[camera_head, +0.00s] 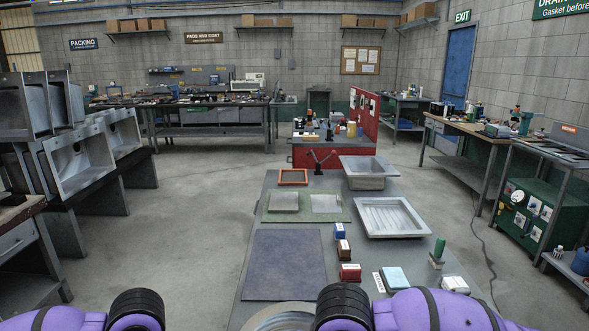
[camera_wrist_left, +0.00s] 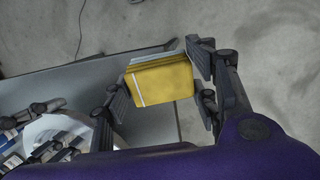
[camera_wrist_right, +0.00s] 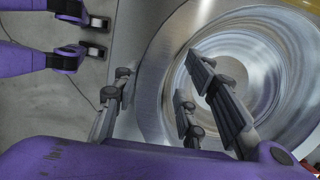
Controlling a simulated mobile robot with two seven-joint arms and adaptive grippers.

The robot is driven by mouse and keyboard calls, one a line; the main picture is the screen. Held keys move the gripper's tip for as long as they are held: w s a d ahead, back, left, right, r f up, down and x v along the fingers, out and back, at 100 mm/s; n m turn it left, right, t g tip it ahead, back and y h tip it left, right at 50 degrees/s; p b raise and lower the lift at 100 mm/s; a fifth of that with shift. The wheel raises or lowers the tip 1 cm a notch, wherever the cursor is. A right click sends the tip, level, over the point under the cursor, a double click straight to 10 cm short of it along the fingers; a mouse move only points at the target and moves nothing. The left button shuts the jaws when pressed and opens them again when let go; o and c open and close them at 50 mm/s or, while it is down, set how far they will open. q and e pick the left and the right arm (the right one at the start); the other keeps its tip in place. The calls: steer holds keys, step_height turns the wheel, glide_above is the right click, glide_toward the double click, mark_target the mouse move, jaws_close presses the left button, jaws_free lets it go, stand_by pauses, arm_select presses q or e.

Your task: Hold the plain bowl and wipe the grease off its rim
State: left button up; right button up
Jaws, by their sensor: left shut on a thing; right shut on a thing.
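The polished inside has bright rings and reflections; I cannot pick out grease. My left gripper (camera_wrist_left: 161,80) is shut on a yellow folded cloth or pad (camera_wrist_left: 165,84) with a pale stripe, held over the bench edge. A pale curved surface with dark and blue patches lies at lower left in the left wrist view. Neither gripper's fingers show in the head view.
The grey bench (camera_head: 222,310) carries a dark blue mat (camera_head: 287,263), a sink tray (camera_head: 391,217), a deep sink basin (camera_head: 368,180) and small boxes (camera_head: 349,272). A green-handled brush (camera_head: 438,252) stands at the right edge. Sinks fill a rack (camera_head: 75,165) at left.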

steer(key=shift+r, duration=0.25)
steer(key=shift+c, duration=0.2)
stand_by(1.5)
steer(key=o, duration=1.3)
steer(key=shift+c, duration=0.2)
steer(key=v, duration=1.2)
